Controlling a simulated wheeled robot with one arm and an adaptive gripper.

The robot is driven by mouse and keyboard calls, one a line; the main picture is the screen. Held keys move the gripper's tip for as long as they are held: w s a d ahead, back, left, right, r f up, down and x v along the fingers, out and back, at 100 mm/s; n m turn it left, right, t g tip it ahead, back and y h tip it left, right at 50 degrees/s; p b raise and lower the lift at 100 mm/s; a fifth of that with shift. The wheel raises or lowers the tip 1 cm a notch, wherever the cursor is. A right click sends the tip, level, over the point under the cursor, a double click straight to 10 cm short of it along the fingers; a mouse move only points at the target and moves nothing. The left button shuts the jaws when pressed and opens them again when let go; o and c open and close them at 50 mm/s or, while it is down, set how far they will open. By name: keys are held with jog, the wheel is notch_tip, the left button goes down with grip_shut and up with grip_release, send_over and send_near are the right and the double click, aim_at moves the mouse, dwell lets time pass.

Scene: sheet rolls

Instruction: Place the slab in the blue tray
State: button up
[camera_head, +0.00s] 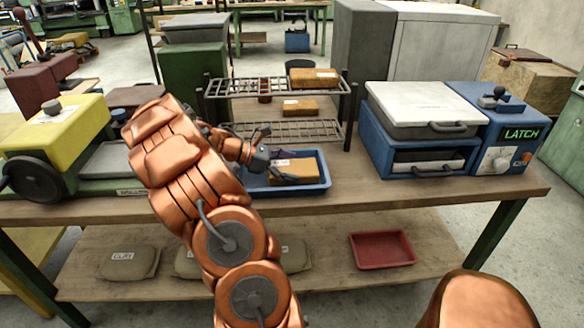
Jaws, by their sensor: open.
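The blue tray (325,186) sits on the wooden workbench, in front of the wire rack. An orange-brown slab (300,166) with a pale label lies inside the tray. My copper-coloured arm comes up from the lower middle and bends right, so my gripper (282,157) is at the left part of the tray, close to this slab. My gripper is open. I cannot tell whether a finger touches the slab. The arm and gripper hide the tray's left end. Similar labelled slabs lie on the rack's upper levels, one on top (313,77) and one below it (300,107).
The wire rack (300,130) stands behind the tray. A blue machine (490,130) with a white-lidded press (415,105) and a "LATCH" display is at right. A yellow-topped machine (60,125) is at left. A red tray (382,249) and clay bags (128,263) lie on the lower shelf.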

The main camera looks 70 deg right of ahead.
jog(key=v, duration=1)
jog(key=shift+w+a, duration=0.1)
jog(key=shift+w, duration=0.15)
jog(key=shift+v, duration=0.8)
jog(key=shift+a+r, duration=0.2)
jog(key=shift+a, duration=0.25)
jog(key=s+a+f+m+t+y, duration=0.1)
jog(key=s+a+t, duration=0.2)
jog(key=a, duration=1.2)
jog(key=s+a+f+m+t+y, duration=0.1)
jog(key=s+a+m+t+y, duration=0.1)
jog(key=a, duration=1.3)
jog(key=s+a+f+m+t+y, duration=0.1)
jog(key=s+a+t, duration=0.3)
jog(key=a, duration=1.1)
jog(key=shift+s+f+m+t+y, duration=0.4)
jog(key=shift+s+y, duration=0.3)
jog(key=shift+s, duration=0.4)
jog(key=shift+f, duration=0.1)
jog(key=s+p+v, duration=0.3)
jog(key=p+v, duration=1)
jog(key=v, duration=0.1)
jog(key=shift+w+r+t+p, duration=0.3)
jog(key=shift+w+r+p, duration=0.05)
jog(key=shift+w+r, duration=0.1)
